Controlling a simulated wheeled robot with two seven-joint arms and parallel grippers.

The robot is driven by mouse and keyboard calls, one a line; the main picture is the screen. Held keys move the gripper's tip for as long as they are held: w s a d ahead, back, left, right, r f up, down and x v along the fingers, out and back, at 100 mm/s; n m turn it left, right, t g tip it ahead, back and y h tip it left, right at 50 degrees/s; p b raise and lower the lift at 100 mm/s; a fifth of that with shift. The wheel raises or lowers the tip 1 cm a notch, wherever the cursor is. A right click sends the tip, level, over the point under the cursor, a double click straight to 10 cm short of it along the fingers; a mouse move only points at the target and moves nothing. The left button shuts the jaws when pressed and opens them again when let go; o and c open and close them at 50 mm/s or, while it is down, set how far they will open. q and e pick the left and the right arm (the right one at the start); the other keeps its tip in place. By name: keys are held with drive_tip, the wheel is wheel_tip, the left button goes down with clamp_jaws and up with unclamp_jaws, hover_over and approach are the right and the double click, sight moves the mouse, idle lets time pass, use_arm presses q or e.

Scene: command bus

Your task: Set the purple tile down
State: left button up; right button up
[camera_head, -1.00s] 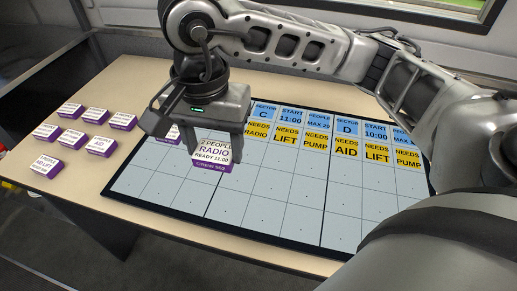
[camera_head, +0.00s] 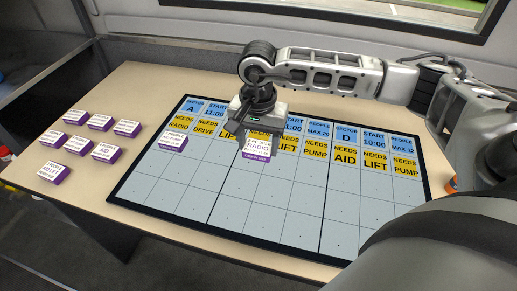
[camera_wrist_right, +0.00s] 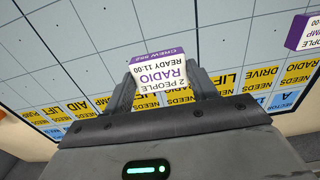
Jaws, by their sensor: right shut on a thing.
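The purple tile (camera_head: 257,146), white-topped and marked "2 people radio ready 11:00", is between the fingers of my right gripper (camera_head: 252,135). It also shows in the right wrist view (camera_wrist_right: 160,72), with a finger on each side. My right gripper is shut on it over the board (camera_head: 290,212), at the cells just below the yellow row, left of the middle. I cannot tell whether the tile touches the board. My left gripper is not in view.
Another purple tile (camera_head: 173,141) sits on the board to the left, below the yellow labels. Several purple tiles (camera_head: 106,152) stand on the tan table (camera_head: 125,100) left of the board. The lower board cells are empty. An orange item (camera_head: 451,185) shows at the right edge.

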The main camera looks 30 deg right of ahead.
sight(258, 146)
drive_tip(key=shift+f, duration=1.55)
drive_tip(key=shift+f, duration=0.1)
drive_tip(key=shift+f, duration=0.2)
drive_tip(key=o, duration=1)
drive_tip(key=shift+r, duration=0.15)
wheel_tip(258, 146, up, 12)
drive_tip(key=shift+r, duration=0.2)
